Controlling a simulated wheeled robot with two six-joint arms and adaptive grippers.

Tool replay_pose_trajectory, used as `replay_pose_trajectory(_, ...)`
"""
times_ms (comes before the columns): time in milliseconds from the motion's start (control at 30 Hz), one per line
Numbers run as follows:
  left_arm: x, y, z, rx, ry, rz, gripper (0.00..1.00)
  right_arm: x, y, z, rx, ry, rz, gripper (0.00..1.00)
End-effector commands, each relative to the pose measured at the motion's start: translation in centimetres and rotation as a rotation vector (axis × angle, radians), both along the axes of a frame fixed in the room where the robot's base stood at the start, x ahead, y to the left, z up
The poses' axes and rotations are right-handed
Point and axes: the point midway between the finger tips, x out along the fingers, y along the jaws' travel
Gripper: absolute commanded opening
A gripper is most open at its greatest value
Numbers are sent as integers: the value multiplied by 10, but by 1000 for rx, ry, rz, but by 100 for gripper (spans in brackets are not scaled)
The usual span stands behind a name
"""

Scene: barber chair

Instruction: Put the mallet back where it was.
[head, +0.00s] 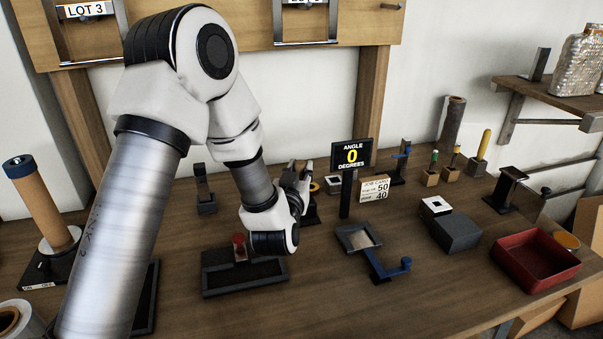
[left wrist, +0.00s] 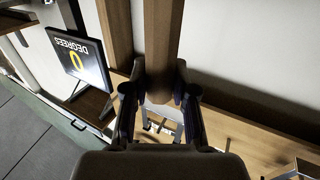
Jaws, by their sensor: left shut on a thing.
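My left gripper (head: 299,170) is above the back of the bench, left of the angle sign, with its fingertips pointing up and toward the wall. In the left wrist view it (left wrist: 160,95) is shut on a brown wooden bar, which I take to be the mallet (left wrist: 162,35). The bar runs from between the fingers to the top edge of that picture. The rest of the mallet is out of that view, and in the head view I cannot make it out behind the gripper. My right gripper is not in view.
The angle sign (head: 352,155), reading 0, and the job card (head: 374,189) stand right of my gripper. A dark tray (head: 245,285) lies in front; a blue-handled fixture (head: 390,269) and red bin (head: 535,262) are farther right. Bare bench shows at front centre.

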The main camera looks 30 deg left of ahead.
Motion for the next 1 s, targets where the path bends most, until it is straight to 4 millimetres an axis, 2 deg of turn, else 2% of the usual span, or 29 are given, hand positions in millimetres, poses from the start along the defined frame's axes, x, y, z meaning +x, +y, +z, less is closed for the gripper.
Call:
replay_pose_trajectory(133,23,12,0,2,-4,2,0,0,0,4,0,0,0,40)
replay_pose_trajectory(300,37,20,-4,1,-3,1,0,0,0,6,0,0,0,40)
replay_pose_trajectory(533,38,20,-36,2,1,0,0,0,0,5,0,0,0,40)
replay_pose_trajectory(867,38,20,-42,2,-2,0,0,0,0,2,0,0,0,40)
replay_pose_trajectory(900,37,20,-43,1,-1,0,30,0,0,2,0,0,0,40)
replay_pose_trajectory(967,37,20,-42,1,-1,0,51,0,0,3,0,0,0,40)
replay_pose_trajectory(1000,37,20,-42,1,0,0,51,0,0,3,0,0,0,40)
